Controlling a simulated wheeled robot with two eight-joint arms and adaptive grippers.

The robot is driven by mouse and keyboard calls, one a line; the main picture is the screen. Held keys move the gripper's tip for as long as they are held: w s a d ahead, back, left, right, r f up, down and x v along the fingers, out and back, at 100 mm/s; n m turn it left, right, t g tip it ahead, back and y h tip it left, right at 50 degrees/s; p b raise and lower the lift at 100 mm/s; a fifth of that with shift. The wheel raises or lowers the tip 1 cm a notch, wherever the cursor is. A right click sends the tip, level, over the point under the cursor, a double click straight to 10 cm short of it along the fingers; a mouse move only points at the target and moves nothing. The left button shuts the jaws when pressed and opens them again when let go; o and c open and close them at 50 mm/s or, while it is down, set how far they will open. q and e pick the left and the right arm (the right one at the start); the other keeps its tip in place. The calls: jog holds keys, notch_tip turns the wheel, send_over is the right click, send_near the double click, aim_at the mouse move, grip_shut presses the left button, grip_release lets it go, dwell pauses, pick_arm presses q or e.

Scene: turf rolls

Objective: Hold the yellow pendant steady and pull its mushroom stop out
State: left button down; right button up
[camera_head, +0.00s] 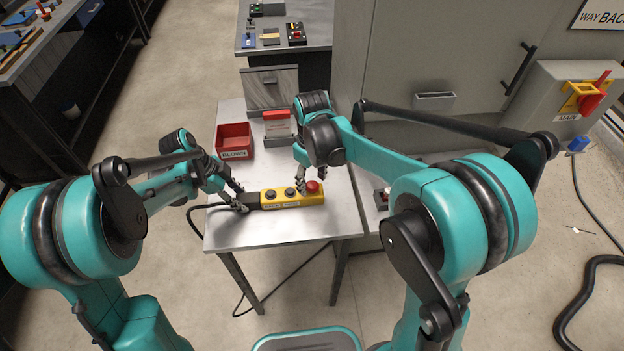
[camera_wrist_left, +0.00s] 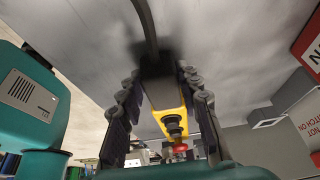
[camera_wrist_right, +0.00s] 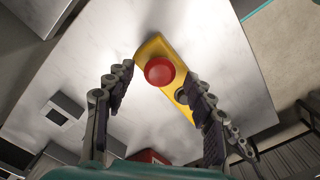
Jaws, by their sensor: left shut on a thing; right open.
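The yellow pendant (camera_head: 284,199) lies on the metal table with its black cable end to the left and its red mushroom stop (camera_head: 313,187) at the right end. Two dark buttons sit between. My left gripper (camera_head: 240,202) is shut on the pendant's black cable end; the left wrist view shows its fingers (camera_wrist_left: 158,100) on both sides of it. My right gripper (camera_head: 312,180) is open above the stop end. In the right wrist view the red stop (camera_wrist_right: 159,71) shows beyond and between the open fingers (camera_wrist_right: 160,95), apart from them.
A red bin marked BLOWN (camera_head: 234,140) and a grey block with a red and white sign (camera_head: 278,125) stand at the table's back. A grey cabinet with a red and yellow main switch (camera_head: 587,96) is at right. The table's front strip is clear.

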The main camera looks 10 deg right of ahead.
aim_at(312, 185)
jog(key=shift+f, duration=0.1)
grip_shut()
jog(key=shift+r, duration=0.9)
grip_release()
notch_tip(312, 185, up, 12)
